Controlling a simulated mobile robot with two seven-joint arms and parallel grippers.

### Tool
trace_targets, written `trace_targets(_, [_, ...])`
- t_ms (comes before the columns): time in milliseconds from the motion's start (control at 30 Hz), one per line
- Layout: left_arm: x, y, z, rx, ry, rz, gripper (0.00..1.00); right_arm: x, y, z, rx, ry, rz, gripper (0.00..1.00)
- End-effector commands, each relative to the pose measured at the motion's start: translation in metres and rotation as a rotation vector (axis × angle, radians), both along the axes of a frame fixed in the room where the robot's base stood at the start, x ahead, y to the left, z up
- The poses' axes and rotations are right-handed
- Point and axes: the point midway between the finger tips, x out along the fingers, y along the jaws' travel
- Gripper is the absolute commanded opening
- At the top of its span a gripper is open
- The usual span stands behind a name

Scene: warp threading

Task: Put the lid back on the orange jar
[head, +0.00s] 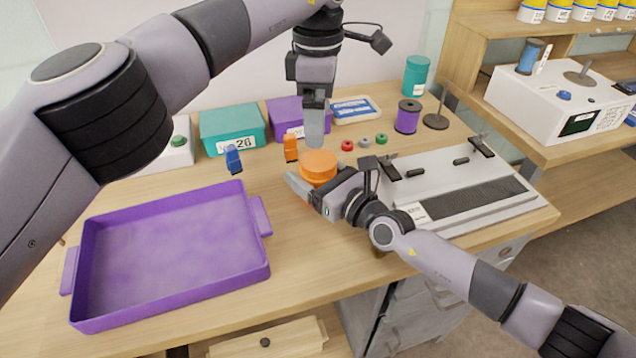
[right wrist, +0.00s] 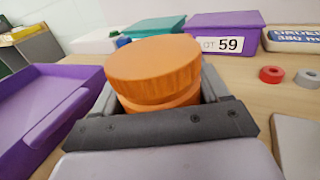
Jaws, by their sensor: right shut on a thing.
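The orange jar (right wrist: 165,102) stands on the table between the fingers of my right gripper (head: 305,185), which is shut on its body. Its wide orange lid (head: 319,160) sits on top and hides most of the jar from the head view. In the right wrist view the lid (right wrist: 155,62) looks wider than the jar part below it and slightly tilted; whether it is fully seated I cannot tell. My left gripper (head: 314,128) points straight down just above and behind the lid. Its fingers overlap in the view, so their gap does not show; nothing is seen in them.
A purple tray (head: 256,250) lies at the left. Orange (head: 291,148) and blue (head: 233,159) clips, teal (head: 231,130) and purple (head: 287,112) boxes stand behind. Small rings, a purple spool (head: 408,116) and a grey-white device (head: 470,172) are to the right.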

Motion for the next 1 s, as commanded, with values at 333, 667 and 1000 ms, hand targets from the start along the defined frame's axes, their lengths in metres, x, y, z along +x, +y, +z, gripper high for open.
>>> trace_targets(333, [-0.0003, -0.0003, -0.0004, 0.000, 0.001, 0.551, 0.92, 0.0000, -0.0001, -0.0003, -0.001, 0.001, 0.000, 0.00])
trace_targets(667, [-0.0002, -0.0003, -0.0002, 0.000, 0.001, 1.077, 0.92, 0.0000, -0.0001, -0.0004, -0.001, 0.001, 0.000, 0.00])
trace_targets(1000, [-0.0001, -0.0002, -0.0001, -0.001, 0.000, 1.620, 0.92, 0.0000, -0.0001, -0.0004, -0.001, 0.001, 0.000, 0.00])
